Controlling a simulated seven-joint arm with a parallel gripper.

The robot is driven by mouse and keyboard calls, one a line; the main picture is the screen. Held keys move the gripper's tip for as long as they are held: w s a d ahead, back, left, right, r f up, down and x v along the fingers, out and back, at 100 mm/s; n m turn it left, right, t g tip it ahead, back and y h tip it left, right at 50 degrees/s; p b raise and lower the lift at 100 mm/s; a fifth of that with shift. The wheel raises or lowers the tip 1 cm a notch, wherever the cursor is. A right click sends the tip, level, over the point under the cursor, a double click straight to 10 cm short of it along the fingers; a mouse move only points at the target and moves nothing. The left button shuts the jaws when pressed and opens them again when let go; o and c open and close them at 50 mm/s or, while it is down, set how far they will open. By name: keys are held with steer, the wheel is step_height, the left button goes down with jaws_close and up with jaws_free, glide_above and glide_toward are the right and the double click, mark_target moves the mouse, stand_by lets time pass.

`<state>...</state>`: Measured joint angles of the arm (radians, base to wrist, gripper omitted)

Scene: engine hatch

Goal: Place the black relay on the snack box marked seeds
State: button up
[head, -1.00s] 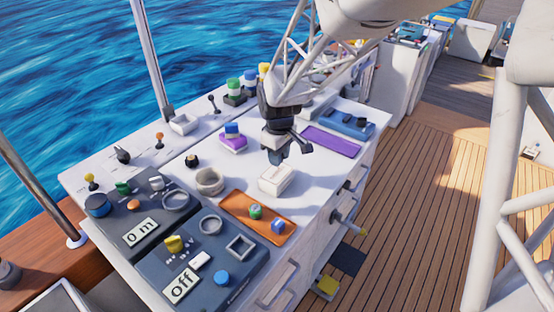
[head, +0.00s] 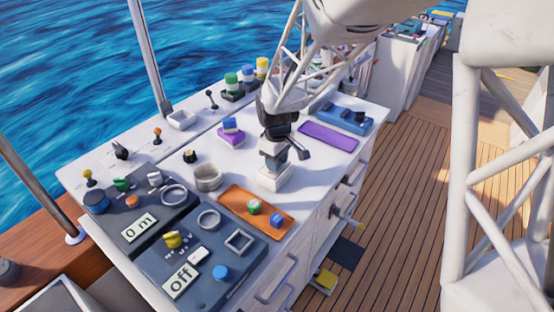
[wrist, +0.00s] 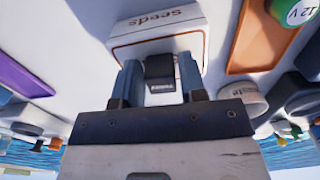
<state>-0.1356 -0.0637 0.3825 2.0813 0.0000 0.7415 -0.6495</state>
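The snack box marked seeds (wrist: 158,24) is white with a brown printed edge. In the head view the white box (head: 274,181) stands on the console top, directly under my gripper (head: 271,160). In the wrist view my gripper (wrist: 160,75) has its two blue-grey fingers on either side of the black relay (wrist: 160,72), and looks shut on it. The relay is over the box's near part; I cannot tell whether it touches the box. The relay is hard to make out in the head view.
An orange tray (head: 237,197) with a green and a blue item lies in front of the box. A round white cup (head: 207,178) stands to the left. A purple mat (head: 328,136) and a blue tray (head: 342,119) lie behind right. Dark control panels fill the near end.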

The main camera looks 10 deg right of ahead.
steer(key=shift+o, duration=1.3)
steer(key=shift+r, duration=0.2)
step_height(320, 180, up, 12)
steer(key=s+d+r+m+t, duration=0.1)
steer(key=s+d+m, duration=0.1)
steer(key=s, duration=0.7)
steer(key=s+d+r+m, duration=0.2)
steer(key=s+d+m, duration=0.1)
steer(key=s, duration=0.7)
steer(key=s+d+r+m+t, duration=0.1)
steer(key=s+d+r+m, duration=0.1)
steer(key=s, duration=0.7)
steer(key=shift+s+d+r+m+t, duration=0.15)
steer(key=shift+s+d+m+t, duration=0.2)
steer(key=shift+d+m, duration=0.55)
